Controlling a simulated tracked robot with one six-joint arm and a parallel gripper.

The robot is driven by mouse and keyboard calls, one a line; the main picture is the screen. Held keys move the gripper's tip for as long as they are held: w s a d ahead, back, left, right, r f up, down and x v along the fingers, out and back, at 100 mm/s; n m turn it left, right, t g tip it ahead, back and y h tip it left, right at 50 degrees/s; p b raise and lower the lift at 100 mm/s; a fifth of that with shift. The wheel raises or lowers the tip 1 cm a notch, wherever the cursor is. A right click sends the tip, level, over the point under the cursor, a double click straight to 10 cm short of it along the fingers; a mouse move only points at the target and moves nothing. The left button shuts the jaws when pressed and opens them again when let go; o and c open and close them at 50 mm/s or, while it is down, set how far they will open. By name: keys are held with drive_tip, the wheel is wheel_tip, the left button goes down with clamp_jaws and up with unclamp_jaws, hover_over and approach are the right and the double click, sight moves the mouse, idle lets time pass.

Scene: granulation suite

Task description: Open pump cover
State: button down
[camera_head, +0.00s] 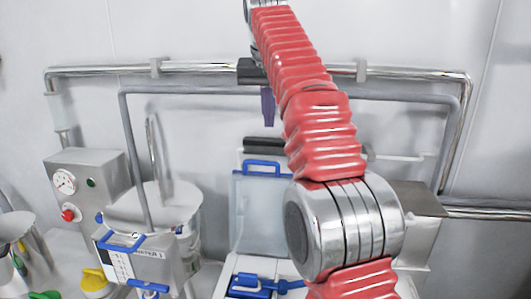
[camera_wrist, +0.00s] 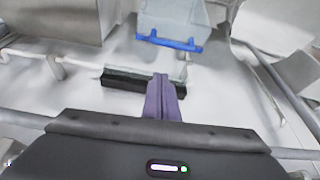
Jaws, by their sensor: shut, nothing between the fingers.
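The pump cover (camera_head: 259,215) is a translucent pale panel with a blue handle (camera_head: 262,166) along its top edge. It stands upright, raised behind blue pump parts (camera_head: 250,286); my arm hides part of its right side. In the wrist view the cover (camera_wrist: 172,16) and its blue handle (camera_wrist: 168,42) show at the top of the picture. My gripper (camera_head: 268,120) has purple fingers pointing down, above and behind the handle and apart from it. In the wrist view the gripper (camera_wrist: 163,80) is shut and empty, over a dark bar.
The dark bar (camera_head: 264,146) lies just behind the cover's top. Steel pipes (camera_head: 200,67) run along the wall near my gripper. A steel vessel (camera_head: 150,205), a box with blue handles (camera_head: 150,262) and a gauge panel (camera_head: 85,180) stand left. A steel box (camera_head: 420,210) is right.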

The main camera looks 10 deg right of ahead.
drive_tip(key=shift+w+f+m, duration=0.15)
drive_tip(key=shift+w+f, duration=0.15)
drive_tip(key=shift+w, duration=0.3)
drive_tip(key=shift+w+f+m, duration=0.15)
drive_tip(key=shift+w+f, duration=0.15)
drive_tip(key=shift+w, duration=0.25)
drive_tip(key=shift+w+f, duration=0.1)
drive_tip(key=shift+d+f, duration=0.1)
hover_over(267, 174)
drive_tip(key=w+d, duration=0.2)
drive_tip(key=w, duration=0.2)
drive_tip(key=shift+a+f, duration=0.2)
drive_tip(key=shift+f, duration=4.35)
drive_tip(key=shift+s+a, duration=0.25)
drive_tip(key=shift+s, duration=0.35)
drive_tip(key=shift+s+a, duration=0.3)
drive_tip(key=shift+s, duration=0.3)
drive_tip(key=shift+s+a, duration=0.25)
drive_tip(key=shift+s, duration=0.35)
